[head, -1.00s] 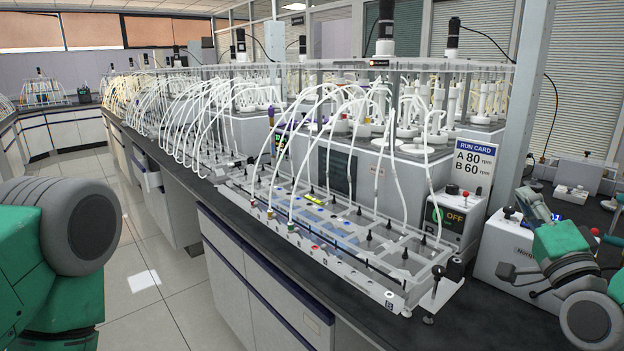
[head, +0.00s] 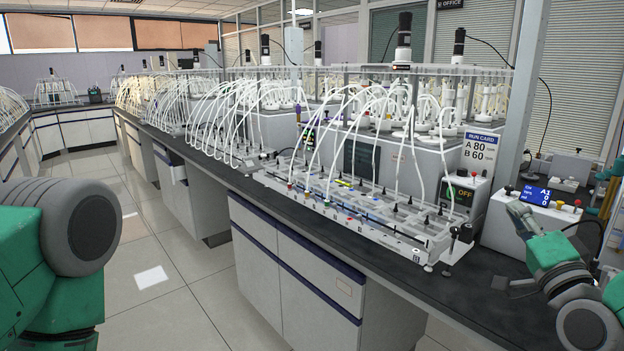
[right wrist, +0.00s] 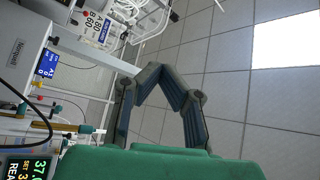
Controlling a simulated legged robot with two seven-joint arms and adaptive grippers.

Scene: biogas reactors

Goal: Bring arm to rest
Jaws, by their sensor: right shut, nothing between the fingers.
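My right gripper (head: 520,216) is at the right of the head view, above the front edge of the dark bench. Its fingers are together and hold nothing. My left arm shows as a green and grey link at the left edge. My left gripper is out of view.
The black benchtop (head: 400,275) carries a clear rack (head: 350,215) with white tubes, reactors behind it and a run card (head: 480,146). A grey post (head: 528,110) rises at the right.

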